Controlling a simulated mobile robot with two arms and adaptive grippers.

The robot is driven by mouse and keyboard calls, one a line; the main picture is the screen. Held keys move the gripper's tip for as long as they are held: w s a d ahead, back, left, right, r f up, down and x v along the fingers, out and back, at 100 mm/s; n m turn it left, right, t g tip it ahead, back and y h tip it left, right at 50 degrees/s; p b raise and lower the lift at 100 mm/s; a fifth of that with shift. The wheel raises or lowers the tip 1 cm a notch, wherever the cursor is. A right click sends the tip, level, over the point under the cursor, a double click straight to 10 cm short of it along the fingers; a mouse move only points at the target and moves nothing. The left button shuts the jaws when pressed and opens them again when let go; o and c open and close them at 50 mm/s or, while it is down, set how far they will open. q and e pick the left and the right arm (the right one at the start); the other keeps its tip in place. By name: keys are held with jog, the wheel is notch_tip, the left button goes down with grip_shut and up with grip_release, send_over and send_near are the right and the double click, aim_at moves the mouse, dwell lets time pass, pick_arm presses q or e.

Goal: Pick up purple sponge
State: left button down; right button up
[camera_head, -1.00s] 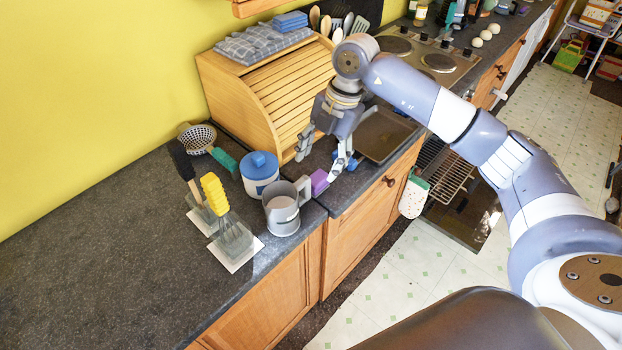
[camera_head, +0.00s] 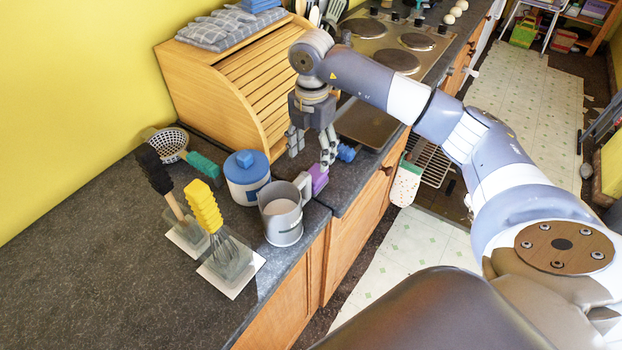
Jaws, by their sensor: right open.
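The purple sponge (camera_head: 318,179) lies on the dark counter near its front edge, just behind the handle of a metal mug. My right gripper (camera_head: 311,160) points down with its fingers spread apart. One finger is close above the far right side of the sponge, and the other is further left, beside the wooden bread bin. I cannot tell whether a finger touches the sponge. Nothing is held between the fingers. My left gripper is not in view.
The metal mug (camera_head: 282,217) stands right next to the sponge, with a blue-lidded white jar (camera_head: 246,178) behind it. The wooden bread bin (camera_head: 240,88) stands at the back. A blue item (camera_head: 348,152) lies right of the gripper.

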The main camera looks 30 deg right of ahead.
aim_at(314, 175)
jog(key=f, duration=0.3)
jog(key=shift+s+d+p, duration=0.15)
jog(key=shift+s+p, duration=0.15)
jog(key=shift+s, duration=0.05)
jog(key=f, duration=0.1)
jog(key=f+p, duration=0.1)
jog(key=f, duration=0.1)
jog(key=f+p, duration=0.1)
jog(key=shift+s+a+f, duration=0.25)
jog(key=shift+a, duration=0.05)
jog(key=shift+f+p, duration=0.3)
jog(key=shift+f, duration=0.1)
jog(key=c, duration=1)
jog(key=shift+c, duration=0.2)
jog(key=shift+r, duration=0.15)
notch_tip(314, 175, up, 18)
jog(key=b, duration=0.3)
jog(key=shift+b, duration=0.35)
